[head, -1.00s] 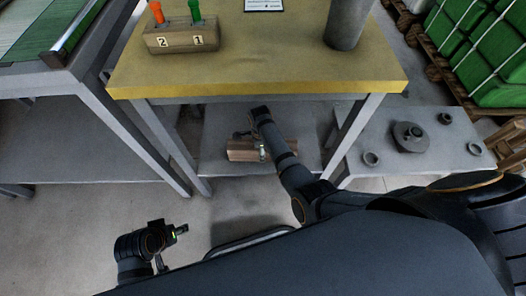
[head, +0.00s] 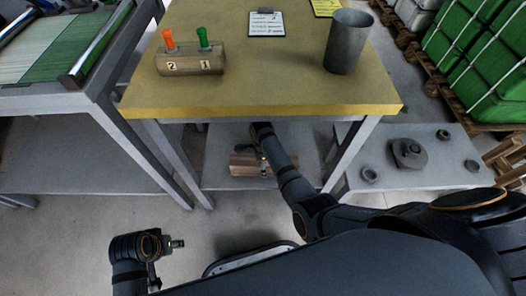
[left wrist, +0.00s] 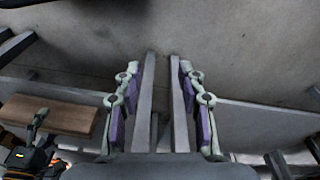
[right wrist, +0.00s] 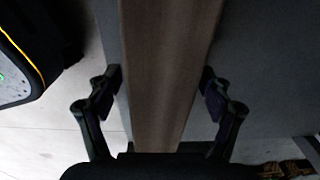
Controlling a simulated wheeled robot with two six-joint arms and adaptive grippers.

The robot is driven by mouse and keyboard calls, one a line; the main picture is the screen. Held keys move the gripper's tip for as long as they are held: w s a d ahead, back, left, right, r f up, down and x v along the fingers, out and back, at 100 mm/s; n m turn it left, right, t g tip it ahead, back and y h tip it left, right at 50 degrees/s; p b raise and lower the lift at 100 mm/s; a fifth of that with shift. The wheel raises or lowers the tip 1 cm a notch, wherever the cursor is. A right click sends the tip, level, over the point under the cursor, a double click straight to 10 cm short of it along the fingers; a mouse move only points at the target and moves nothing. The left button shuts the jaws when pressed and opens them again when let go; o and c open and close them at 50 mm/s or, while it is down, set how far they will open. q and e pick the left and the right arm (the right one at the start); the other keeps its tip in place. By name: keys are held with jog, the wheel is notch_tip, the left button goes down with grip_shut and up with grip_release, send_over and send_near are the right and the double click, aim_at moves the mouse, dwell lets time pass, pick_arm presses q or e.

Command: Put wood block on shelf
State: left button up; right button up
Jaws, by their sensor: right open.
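The wood block (head: 243,164) is a long brown bar at the lower grey shelf (head: 222,143) under the yellow-topped table. I cannot tell whether it rests fully on the shelf. My right gripper (head: 263,163) reaches under the tabletop to the block. In the right wrist view the block (right wrist: 168,75) runs between the two open fingers (right wrist: 162,95), with gaps on both sides. The left wrist view shows the block (left wrist: 55,114) at the left, beside part of my right gripper. My left gripper (head: 178,244) is low, left of the table and away from the block; its fingers (left wrist: 160,120) are apart and empty.
The yellow table (head: 260,103) overhangs the shelf, with legs at both sides. On it are a peg holder (head: 190,66) with orange and green pegs, a clipboard (head: 267,23) and a grey cup (head: 348,45). A low grey bench (head: 435,170) with metal parts stands at right.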

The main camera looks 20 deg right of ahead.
notch_tip(320, 180, up, 6)
jog(key=p, duration=0.4)
jog(key=shift+f, duration=0.25)
jog(key=shift+a+r+p, duration=0.1)
jog(key=shift+r+p, duration=0.85)
jog(key=shift+p, duration=0.25)
notch_tip(320, 180, up, 2)
jog(key=shift+r+p, duration=0.1)
jog(key=shift+p, duration=1.05)
pick_arm(q)
jog(key=s+a+f, duration=0.3)
jog(key=s+f, duration=0.1)
jog(key=f, duration=0.5)
jog(key=s+a+f+y, duration=0.1)
jog(key=s+a+f, duration=0.2)
jog(key=f, duration=0.7)
jog(key=shift+s, duration=1.05)
pick_arm(e)
jog(key=shift+r, duration=0.1)
